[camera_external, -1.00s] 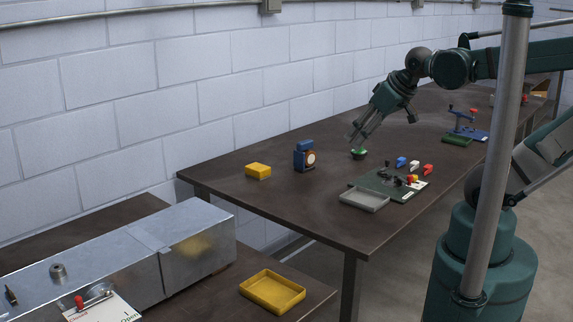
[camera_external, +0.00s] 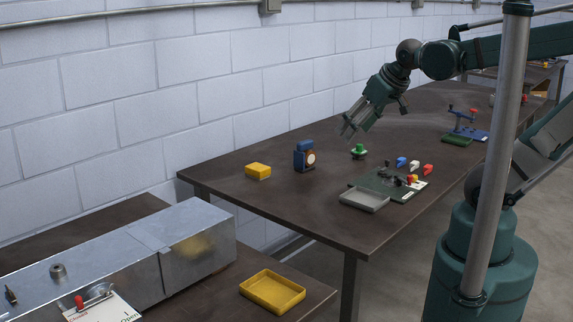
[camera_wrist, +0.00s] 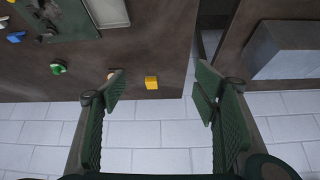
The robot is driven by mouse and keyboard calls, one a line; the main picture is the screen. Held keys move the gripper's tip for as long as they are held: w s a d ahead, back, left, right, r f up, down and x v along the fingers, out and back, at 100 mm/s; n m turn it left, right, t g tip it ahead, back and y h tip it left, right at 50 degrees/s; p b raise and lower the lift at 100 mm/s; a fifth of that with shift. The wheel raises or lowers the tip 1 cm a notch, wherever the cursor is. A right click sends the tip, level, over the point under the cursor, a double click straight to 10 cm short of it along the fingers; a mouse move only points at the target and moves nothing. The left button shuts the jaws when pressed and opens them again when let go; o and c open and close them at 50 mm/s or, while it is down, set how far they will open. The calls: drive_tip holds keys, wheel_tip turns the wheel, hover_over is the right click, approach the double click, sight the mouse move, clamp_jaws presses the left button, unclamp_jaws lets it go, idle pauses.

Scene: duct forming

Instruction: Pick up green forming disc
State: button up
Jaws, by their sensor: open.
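The green forming disc (camera_external: 358,151) sits on the dark table, with a raised green knob in its middle. It also shows in the wrist view (camera_wrist: 58,69) at the upper left, outside the space between the fingers. My gripper (camera_external: 349,131) is open and empty. It hangs above the table, up and slightly left of the disc in the external view, apart from it. In the wrist view the two fingers (camera_wrist: 160,90) are spread wide, with wall and table edge between them.
A blue device with a round dial (camera_external: 304,156) and a yellow block (camera_external: 258,171) stand left of the disc. A green board (camera_external: 409,189) with coloured handles and a grey tray (camera_external: 364,199) lies to the right and front. A blue fixture (camera_external: 467,128) stands farther back.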

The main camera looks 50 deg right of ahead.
drive_tip(key=w+d+r+m+g+h, duration=0.2)
drive_tip(key=w+d+m, duration=0.3)
drive_tip(key=w+d, duration=0.7)
drive_tip(key=m+g+h+p, duration=0.2)
drive_tip(key=m+g+p, duration=0.15)
drive_tip(key=m, duration=0.75)
hover_over(360, 145)
drive_tip(key=a, duration=0.3)
drive_tip(key=shift+g, duration=0.45)
drive_tip(key=f, duration=2.2)
drive_tip(key=shift+d+b, duration=0.2)
drive_tip(key=shift+b, duration=0.2)
drive_tip(key=shift+x, duration=1.25)
